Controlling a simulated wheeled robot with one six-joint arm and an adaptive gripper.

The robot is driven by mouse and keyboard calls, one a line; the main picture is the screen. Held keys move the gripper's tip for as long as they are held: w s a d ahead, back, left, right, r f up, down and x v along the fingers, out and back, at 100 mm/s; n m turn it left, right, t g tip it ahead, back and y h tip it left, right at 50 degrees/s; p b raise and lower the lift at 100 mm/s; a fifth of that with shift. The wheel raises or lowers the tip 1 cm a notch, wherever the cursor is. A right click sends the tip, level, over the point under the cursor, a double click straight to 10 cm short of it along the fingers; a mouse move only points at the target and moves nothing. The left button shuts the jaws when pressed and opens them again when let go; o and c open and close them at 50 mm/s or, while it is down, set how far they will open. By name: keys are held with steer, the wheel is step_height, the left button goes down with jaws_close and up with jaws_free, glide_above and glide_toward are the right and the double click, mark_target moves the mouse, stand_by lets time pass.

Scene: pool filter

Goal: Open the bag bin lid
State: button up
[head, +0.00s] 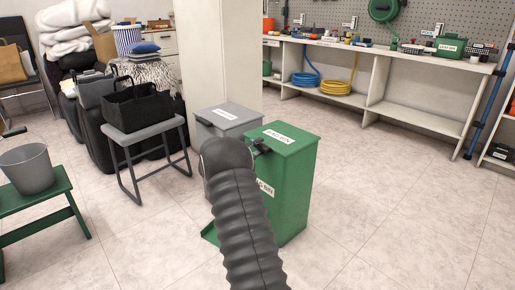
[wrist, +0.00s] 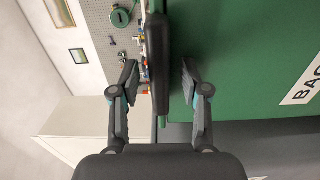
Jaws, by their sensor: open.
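The green bag bin (head: 287,190) stands on the floor in the middle of the head view. Its lid (head: 300,143) lies shut, with a white label on top. My arm hides part of its front and left side. In the wrist view, the green lid (wrist: 250,60) fills the upper right, with part of its label showing. A dark handle bar (wrist: 157,55) runs along its left edge. My gripper (wrist: 158,76) is open, with one finger on each side of the bar. The fingers appear apart from it. In the head view, my gripper (head: 261,148) is small and partly hidden at the lid's near edge.
A grey bin (head: 232,112) stands close behind and left of the green bin. A grey stool (head: 146,132) with a black bag and a green bench (head: 40,200) with a grey bucket (head: 27,170) are left. A white workbench (head: 400,90) stands behind. Floor on the right is clear.

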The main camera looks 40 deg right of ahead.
steer(key=shift+d, duration=0.1)
jaws_close()
